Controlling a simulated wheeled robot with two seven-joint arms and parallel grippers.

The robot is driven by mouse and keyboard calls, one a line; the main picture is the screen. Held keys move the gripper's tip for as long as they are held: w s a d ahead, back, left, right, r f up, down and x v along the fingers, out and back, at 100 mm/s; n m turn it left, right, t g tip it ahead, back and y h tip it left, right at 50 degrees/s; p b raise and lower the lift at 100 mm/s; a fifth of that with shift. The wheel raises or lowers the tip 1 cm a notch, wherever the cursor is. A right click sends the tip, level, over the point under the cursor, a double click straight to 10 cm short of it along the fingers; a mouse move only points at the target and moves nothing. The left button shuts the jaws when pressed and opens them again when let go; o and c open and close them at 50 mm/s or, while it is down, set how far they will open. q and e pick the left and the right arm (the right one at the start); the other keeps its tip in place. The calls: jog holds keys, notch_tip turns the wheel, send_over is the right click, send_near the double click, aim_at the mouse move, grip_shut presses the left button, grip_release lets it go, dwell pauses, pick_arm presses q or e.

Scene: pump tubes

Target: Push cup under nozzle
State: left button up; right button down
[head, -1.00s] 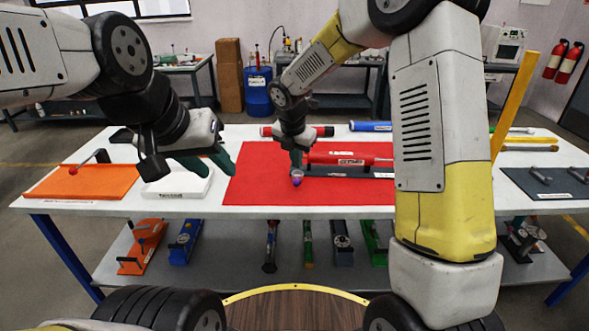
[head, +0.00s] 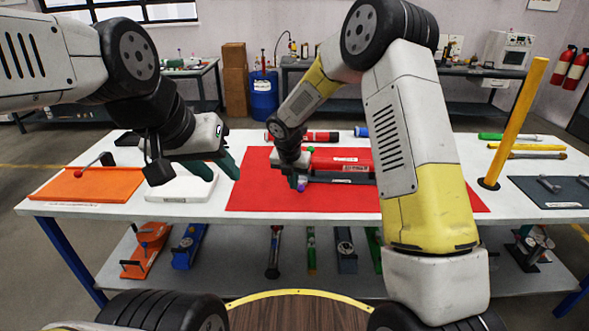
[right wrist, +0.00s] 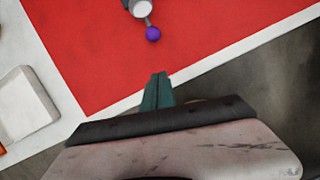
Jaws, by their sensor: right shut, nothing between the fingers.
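A red mat (head: 262,190) carries a red tube (head: 338,160) above a dark grey bar (head: 340,178). A small purple ball (head: 301,187) shows beside my right gripper (head: 293,182) in the head view. In the right wrist view the purple ball (right wrist: 153,34) joins a short grey stem and a white-faced round part (right wrist: 143,8). I cannot tell which part is the cup or the nozzle. My right gripper (right wrist: 160,75) is shut and empty, with its tips apart from the ball. My left gripper (head: 215,165) is open and empty above the white tray.
A white tray (head: 165,193) and an orange tray (head: 95,180) stand left of the mat. A yellow post (head: 515,125) stands upright at the right, near a grey mat (head: 555,203). The mat's front part is clear.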

jog(key=x, duration=0.6)
jog(key=shift+w+d, duration=0.15)
jog(key=shift+w, duration=0.45)
jog(key=shift+w+d, duration=0.2)
jog(key=shift+w, duration=0.4)
jog(key=shift+w+d+f, duration=0.1)
jog(key=shift+w+d, duration=0.05)
jog(key=shift+w, duration=0.5)
jog(key=shift+w, duration=0.1)
